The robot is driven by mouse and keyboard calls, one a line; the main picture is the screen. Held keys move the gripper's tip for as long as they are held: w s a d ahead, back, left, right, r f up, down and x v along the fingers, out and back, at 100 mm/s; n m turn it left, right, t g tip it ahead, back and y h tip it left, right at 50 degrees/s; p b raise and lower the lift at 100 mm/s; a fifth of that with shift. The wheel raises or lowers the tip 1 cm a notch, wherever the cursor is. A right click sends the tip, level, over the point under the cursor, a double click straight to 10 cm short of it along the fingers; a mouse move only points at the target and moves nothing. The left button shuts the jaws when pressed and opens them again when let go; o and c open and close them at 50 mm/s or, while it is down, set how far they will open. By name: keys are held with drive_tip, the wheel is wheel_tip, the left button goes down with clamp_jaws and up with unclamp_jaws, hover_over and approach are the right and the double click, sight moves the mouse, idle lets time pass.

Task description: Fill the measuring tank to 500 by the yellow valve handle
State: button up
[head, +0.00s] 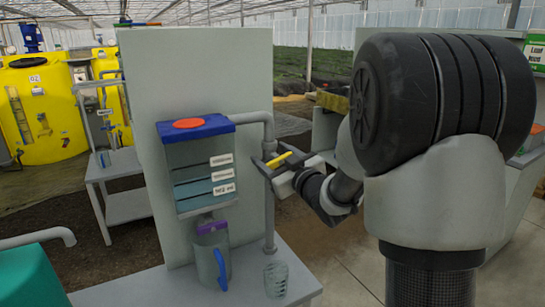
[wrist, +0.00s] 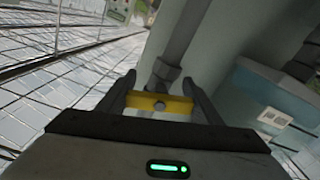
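The measuring tank (head: 190,181) is a clear box with a blue lid (head: 213,126) and an orange disc on top, fixed to a grey panel. White labels mark several level lines on its front; the lowest seems to read 500. I cannot tell the liquid level. The yellow valve handle (head: 279,159) sits on the grey pipe right of the tank. My gripper (head: 272,157) is at the handle. In the wrist view, the handle (wrist: 146,102) lies crosswise between the spread fingers of my gripper (wrist: 160,88), its ends close to them; contact is unclear.
Below the tank is a clear jug (head: 211,262) with a blue handle and purple part. A clear beaker (head: 276,279) stands on the bench (head: 250,262) near the pipe's foot. A green container (head: 30,278) is at lower left. Yellow tanks (head: 45,110) stand behind.

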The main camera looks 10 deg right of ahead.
drive_tip(key=shift+m, duration=1.8)
drive_tip(key=shift+c, duration=0.3)
drive_tip(key=o, duration=1.1)
drive_tip(key=shift+c, duration=0.2)
